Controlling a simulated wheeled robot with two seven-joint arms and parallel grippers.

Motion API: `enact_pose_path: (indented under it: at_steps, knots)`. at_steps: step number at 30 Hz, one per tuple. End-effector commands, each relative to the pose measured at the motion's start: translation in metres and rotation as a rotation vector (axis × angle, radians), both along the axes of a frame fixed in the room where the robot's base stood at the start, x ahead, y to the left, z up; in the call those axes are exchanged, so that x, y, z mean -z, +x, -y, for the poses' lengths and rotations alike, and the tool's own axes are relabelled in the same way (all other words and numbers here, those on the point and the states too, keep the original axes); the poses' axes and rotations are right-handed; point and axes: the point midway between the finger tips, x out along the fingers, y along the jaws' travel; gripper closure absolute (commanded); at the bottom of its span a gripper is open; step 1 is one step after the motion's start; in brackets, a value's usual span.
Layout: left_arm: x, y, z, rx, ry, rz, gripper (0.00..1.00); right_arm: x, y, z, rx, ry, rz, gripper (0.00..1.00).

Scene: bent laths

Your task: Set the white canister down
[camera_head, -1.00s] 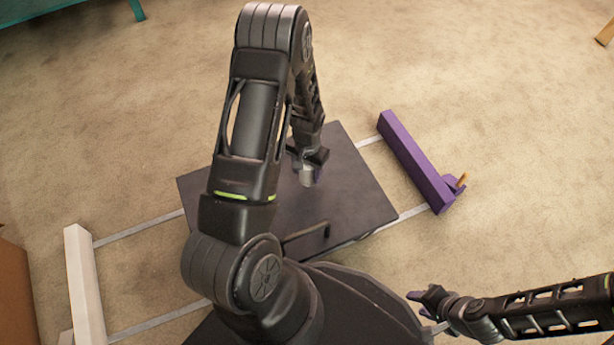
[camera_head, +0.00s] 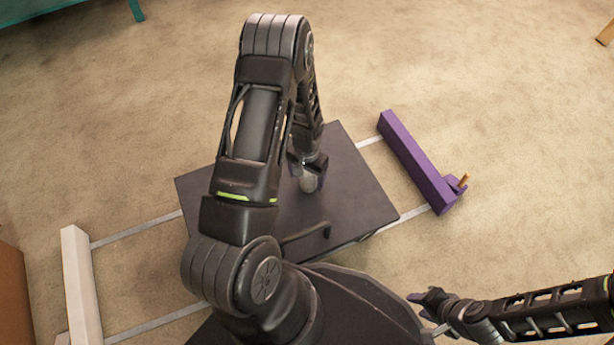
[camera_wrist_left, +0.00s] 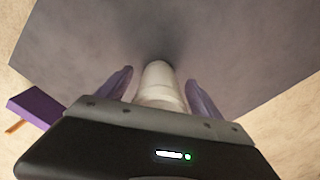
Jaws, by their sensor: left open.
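The white canister (camera_wrist_left: 158,88) is between the two purple-grey fingers of my left gripper (camera_wrist_left: 161,90) in the left wrist view. The fingers are apart, with a gap on each side of the canister. Its far end meets the dark tabletop, with a shadow around it. In the head view, the canister (camera_head: 308,184) shows only as a small pale patch below my left gripper (camera_head: 310,178), near the middle of the dark table (camera_head: 352,190). My right gripper (camera_head: 428,300) is at the lower right, away from the table; its opening is unclear.
A purple beam (camera_head: 415,160) with a small orange peg lies right of the table. A white beam (camera_head: 80,285) lies at the left. Pale strips (camera_head: 140,227) run from the table to the beams. The tabletop right of the canister is clear; a dark handle-like bar (camera_head: 308,233) is near its front.

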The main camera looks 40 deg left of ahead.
Motion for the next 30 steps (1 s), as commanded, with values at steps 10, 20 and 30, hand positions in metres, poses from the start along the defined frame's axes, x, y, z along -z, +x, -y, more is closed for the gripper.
enact_pose_path:
  at_steps: [10,20,30]
  knots:
    - [-0.013,0.001,0.0,0.0,0.0,0.002,0.25,-0.008,-0.001,0.0,-0.001,0.0,-0.002,0.64]
    - [-0.077,0.001,0.0,0.0,0.001,0.004,0.25,-0.038,-0.005,0.001,-0.008,0.003,-0.015,0.64]
    - [-0.122,0.0,0.0,0.0,0.0,0.001,0.25,-0.055,-0.01,-0.001,-0.015,0.007,-0.025,0.64]
